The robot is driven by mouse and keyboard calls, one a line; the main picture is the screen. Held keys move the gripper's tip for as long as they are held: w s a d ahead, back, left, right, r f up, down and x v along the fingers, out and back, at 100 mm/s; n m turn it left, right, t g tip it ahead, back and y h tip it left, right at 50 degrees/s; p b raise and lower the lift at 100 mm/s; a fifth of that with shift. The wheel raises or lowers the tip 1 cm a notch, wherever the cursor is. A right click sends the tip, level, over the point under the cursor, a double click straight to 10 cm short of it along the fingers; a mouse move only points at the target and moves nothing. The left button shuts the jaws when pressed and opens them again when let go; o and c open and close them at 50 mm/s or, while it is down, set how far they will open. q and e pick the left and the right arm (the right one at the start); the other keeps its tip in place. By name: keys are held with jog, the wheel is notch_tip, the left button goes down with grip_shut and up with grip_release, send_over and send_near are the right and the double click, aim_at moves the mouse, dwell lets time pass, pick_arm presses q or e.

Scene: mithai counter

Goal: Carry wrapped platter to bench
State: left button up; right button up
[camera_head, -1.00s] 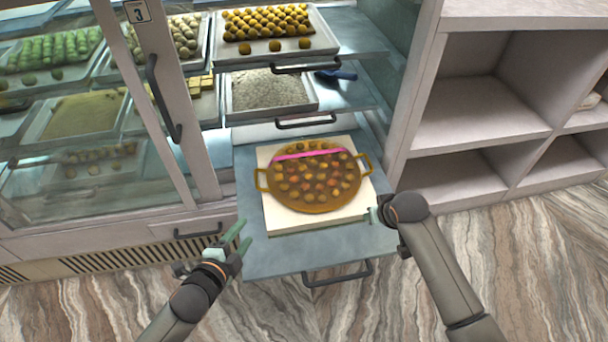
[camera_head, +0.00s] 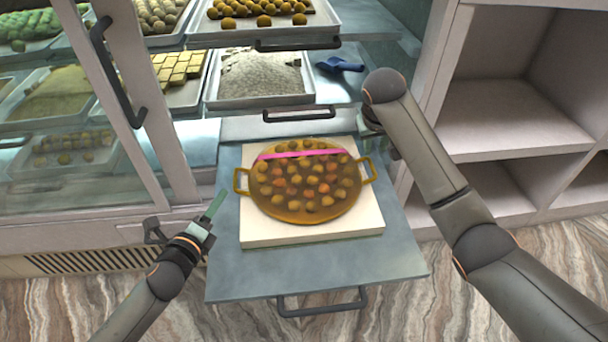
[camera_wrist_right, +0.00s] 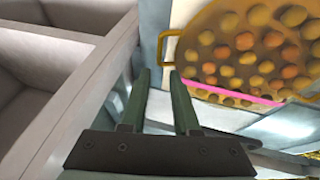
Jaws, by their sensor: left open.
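The wrapped platter (camera_head: 307,213) is a round golden dish with two side handles. It holds many round sweets and has a pink band (camera_head: 300,154) across its far part. It sits flat on a white board (camera_head: 318,233) on the pulled-out grey drawer. My left gripper (camera_head: 213,207) is open and empty, left of the platter and apart from its left handle. My right gripper (camera_wrist_right: 160,72) is open in the right wrist view, with the platter's right handle (camera_wrist_right: 168,45) just ahead of its fingertips. In the head view my right arm hides this gripper. I cannot identify a bench.
The grey drawer (camera_head: 310,278) has a dark front handle (camera_head: 321,304). Trays of sweets fill the glass counter behind, with a blue scoop (camera_head: 340,65) on its shelf. White open shelving (camera_head: 490,115) stands close at the right. The patterned floor is clear in front.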

aim_at(235, 174)
pick_arm(q)
jog(key=shift+w, duration=0.1)
pick_arm(e)
jog(key=shift+f, duration=0.1)
pick_arm(q)
jog(key=x, duration=1.2)
jog(key=shift+w+d, duration=0.15)
pick_arm(e)
jog(key=x, duration=1.2)
jog(key=shift+f, duration=0.2)
jog(key=shift+w, duration=0.1)
pick_arm(q)
jog(key=c, duration=0.4)
pick_arm(e)
jog(key=c, duration=0.5)
pick_arm(q)
grip_shut()
pick_arm(e)
grip_shut()
pick_arm(q)
jog(key=shift+r, duration=0.3)
pick_arm(e)
jog(key=shift+r, duration=0.3)
